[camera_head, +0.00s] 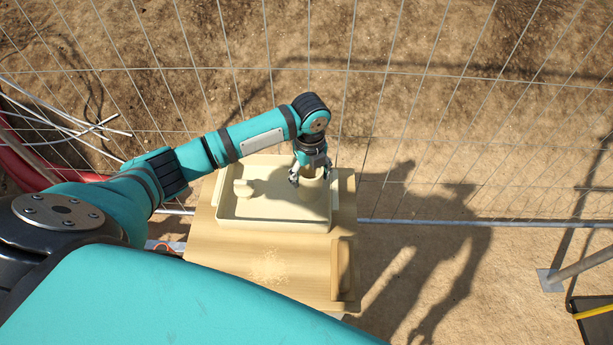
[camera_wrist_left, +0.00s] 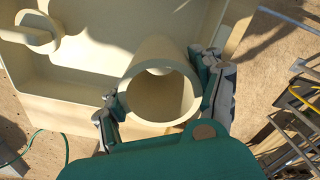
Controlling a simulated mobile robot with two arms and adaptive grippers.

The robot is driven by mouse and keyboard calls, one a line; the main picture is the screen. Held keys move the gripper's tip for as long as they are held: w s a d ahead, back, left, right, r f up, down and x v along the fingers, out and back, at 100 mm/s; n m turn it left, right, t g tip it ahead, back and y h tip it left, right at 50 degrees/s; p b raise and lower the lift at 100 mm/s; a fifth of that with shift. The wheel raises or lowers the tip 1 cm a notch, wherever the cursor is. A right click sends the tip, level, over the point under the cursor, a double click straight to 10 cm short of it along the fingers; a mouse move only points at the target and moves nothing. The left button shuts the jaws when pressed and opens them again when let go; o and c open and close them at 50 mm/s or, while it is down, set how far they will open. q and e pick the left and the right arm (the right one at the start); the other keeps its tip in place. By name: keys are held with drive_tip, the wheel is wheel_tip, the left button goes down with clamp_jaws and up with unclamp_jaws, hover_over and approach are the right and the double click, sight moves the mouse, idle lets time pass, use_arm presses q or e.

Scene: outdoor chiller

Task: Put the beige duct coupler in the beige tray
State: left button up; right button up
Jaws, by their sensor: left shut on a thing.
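The beige tray (camera_head: 262,225) sits on a wooden table. My left gripper (camera_head: 311,176) is over the right part of the tray and is shut on the beige duct coupler (camera_head: 313,188), a short hollow tube. In the left wrist view the coupler (camera_wrist_left: 163,95) stands with its open end toward the camera, between the two fingers of the left gripper (camera_wrist_left: 160,104). Whether the coupler touches the tray floor I cannot tell. My right gripper is not in view.
A smaller beige fitting (camera_head: 243,188) stands in the left part of the tray. A wire mesh fence (camera_head: 430,110) stands behind.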

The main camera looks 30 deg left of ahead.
use_arm(q)
wheel_tip(320, 180, down, 3)
drive_tip(key=shift+f, duration=0.3)
drive_tip(key=shift+f, duration=0.1)
drive_tip(key=shift+f, duration=0.1)
drive_tip(key=o, duration=1.8)
drive_tip(key=shift+c, duration=0.2)
wheel_tip(320, 180, up, 12)
drive_tip(key=shift+r, duration=0.25)
drive_tip(key=shift+f, duration=0.1)
